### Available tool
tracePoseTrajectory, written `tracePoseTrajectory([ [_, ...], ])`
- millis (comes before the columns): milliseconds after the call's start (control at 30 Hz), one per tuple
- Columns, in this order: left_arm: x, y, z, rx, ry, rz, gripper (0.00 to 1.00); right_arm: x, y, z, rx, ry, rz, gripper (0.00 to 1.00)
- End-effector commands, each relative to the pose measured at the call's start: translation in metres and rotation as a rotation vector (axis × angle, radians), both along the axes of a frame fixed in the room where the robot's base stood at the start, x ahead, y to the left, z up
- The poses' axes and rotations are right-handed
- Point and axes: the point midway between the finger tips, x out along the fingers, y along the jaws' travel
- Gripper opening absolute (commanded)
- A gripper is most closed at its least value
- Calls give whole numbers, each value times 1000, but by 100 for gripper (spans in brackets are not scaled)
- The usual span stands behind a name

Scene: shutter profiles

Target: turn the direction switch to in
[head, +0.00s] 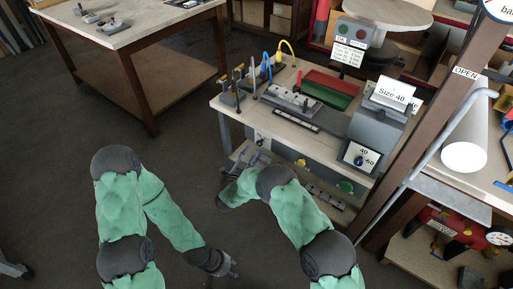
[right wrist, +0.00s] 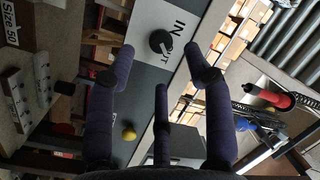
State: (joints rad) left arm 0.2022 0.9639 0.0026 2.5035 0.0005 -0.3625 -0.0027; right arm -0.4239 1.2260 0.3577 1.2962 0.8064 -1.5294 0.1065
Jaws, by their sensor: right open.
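The direction switch is a round black knob (right wrist: 161,42) on a white plate. It shows in the right wrist view at the top middle, with "IN" beside it and a partly covered word ending in "UT" below that. I cannot tell which word the knob points at. In the head view a small dark knob on a white plate (head: 262,141) sits on the bench's front. My right gripper (head: 232,176) is in front of the bench; in the right wrist view its fingers (right wrist: 160,80) are spread, empty and apart from the knob. My left gripper (head: 231,268) hangs low, away from the bench.
The workbench (head: 235,105) carries tools, a red-green tray (head: 328,90) and a grey machine with a "Size 40" card (head: 394,92). A yellow knob (right wrist: 129,133) is near the fingers. A brown post (head: 420,140) stands to the right.

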Motion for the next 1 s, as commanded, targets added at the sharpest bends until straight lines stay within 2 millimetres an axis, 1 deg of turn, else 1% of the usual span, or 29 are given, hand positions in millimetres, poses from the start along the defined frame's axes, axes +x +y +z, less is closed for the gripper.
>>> tracePoseTrajectory([
  [33, 0, 0, -6, 0, 0, 0, 40, 9, -5, -3, 1, -2, -3, 52],
  [100, 0, 0, -11, 0, 0, 0, 40, 20, -10, -3, 1, -1, -3, 52],
  [200, 0, 0, -16, 0, 0, 0, 40, 33, -16, -2, 1, -1, -1, 52],
  [333, 0, 0, -20, 0, 0, 0, 40, 46, -21, -2, 0, 0, 0, 52],
  [500, 0, 0, -22, 0, -1, 1, 40, 53, -23, -1, -1, 1, 1, 52],
  [767, 0, 0, -22, 0, -1, 0, 40, 54, -24, 0, -1, 1, 1, 52],
  [867, 0, 0, -22, 0, -1, 0, 40, 54, -24, 0, -1, 1, 1, 27],
  [900, 0, 0, -22, 0, -1, 0, 40, 54, -24, 0, -1, 1, 1, 15],
  [933, 0, 0, -22, 0, -1, 0, 40, 54, -24, 0, 0, 1, 2, 7],
  [967, 0, 0, -22, 0, -1, 1, 40, 54, -24, 0, 0, 1, 2, 0],
  [1000, 0, 0, -22, 0, -1, 0, 40, 54, -24, 0, 0, 1, 2, 0],
])
